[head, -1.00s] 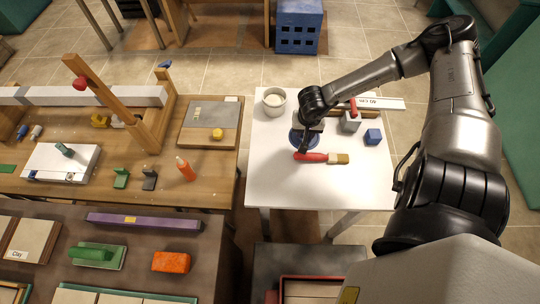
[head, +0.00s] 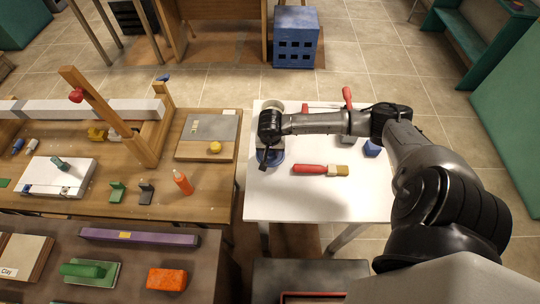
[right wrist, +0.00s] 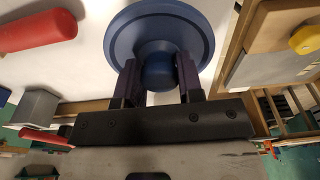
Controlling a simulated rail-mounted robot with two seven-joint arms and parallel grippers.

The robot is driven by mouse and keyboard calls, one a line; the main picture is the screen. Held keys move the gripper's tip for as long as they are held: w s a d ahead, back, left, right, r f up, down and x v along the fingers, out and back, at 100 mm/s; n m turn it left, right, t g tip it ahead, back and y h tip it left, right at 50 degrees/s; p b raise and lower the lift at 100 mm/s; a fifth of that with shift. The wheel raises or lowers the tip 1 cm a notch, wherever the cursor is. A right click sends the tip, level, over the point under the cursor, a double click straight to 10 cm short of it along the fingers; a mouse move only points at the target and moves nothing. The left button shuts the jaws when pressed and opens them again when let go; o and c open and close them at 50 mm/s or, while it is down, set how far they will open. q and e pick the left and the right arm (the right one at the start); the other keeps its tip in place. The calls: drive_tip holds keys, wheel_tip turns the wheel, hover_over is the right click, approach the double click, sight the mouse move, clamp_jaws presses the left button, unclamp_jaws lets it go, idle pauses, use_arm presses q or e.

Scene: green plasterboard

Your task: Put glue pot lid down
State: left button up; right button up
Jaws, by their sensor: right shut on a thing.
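My right gripper (head: 267,150) is over the left part of the white table (head: 310,204). Its fingers (right wrist: 158,78) are shut on the knob of a round blue lid (right wrist: 158,28). The lid's rim shows under the gripper in the head view (head: 276,158). The gripper covers much of the lid there, and I cannot tell whether it touches the tabletop. The pale glue pot (head: 271,104) stands just behind the gripper, partly hidden by it. My left gripper is in neither view.
A red-handled brush (head: 312,169) lies right of the lid. A blue cube (head: 372,148) and a grey block (head: 348,140) are farther right, partly behind my arm. The table's front is clear. A wooden bench with an orange bottle (head: 182,182) stands to the left.

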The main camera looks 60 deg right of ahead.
sight(270, 156)
drive_tip(key=shift+f, duration=2.05)
drive_tip(key=shift+w, duration=0.1)
drive_tip(key=shift+f, duration=0.1)
drive_tip(key=o, duration=0.5)
drive_tip(key=shift+f, duration=0.1)
drive_tip(key=o, duration=0.5)
